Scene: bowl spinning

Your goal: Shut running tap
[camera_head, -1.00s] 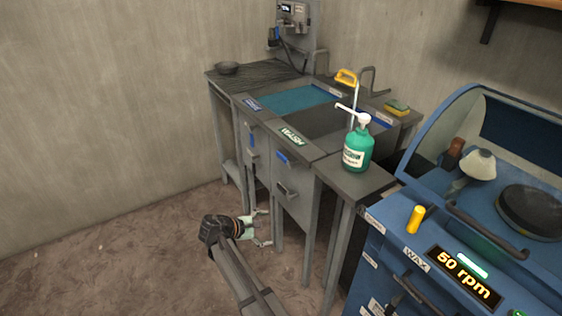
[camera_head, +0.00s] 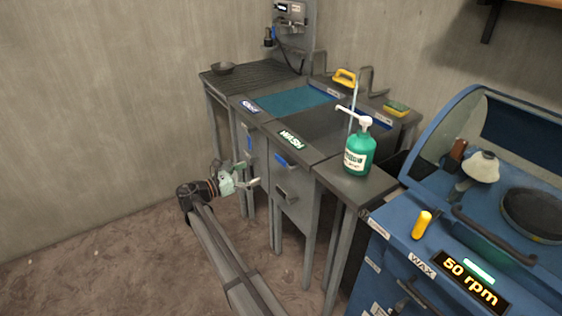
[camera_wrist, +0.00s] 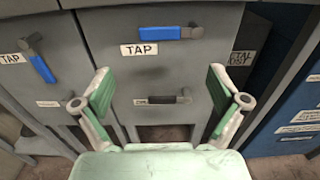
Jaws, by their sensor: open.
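A blue tap handle (camera_head: 287,159) lies level on the front under the WASH basin (camera_head: 315,122); it also shows in the wrist view (camera_wrist: 165,32), above a TAP label. Another blue tap handle (camera_head: 249,142), on the left cabinet front, is turned steeply down; it shows at the left in the wrist view (camera_wrist: 41,68). A thin pale stream (camera_head: 353,98) appears to fall from the spout (camera_head: 371,72) over the WASH basin. My gripper (camera_head: 252,174) is open and empty, apart from the cabinet fronts. In the wrist view its fingers (camera_wrist: 160,82) are below the level handle.
A dark pull handle (camera_wrist: 164,99) sits below the level tap handle. A green pump bottle (camera_head: 359,149) stands on the side table, beside the blue machine (camera_head: 400,235). A grey bowl (camera_head: 222,68) rests on the far left counter. Open floor lies left of my arm.

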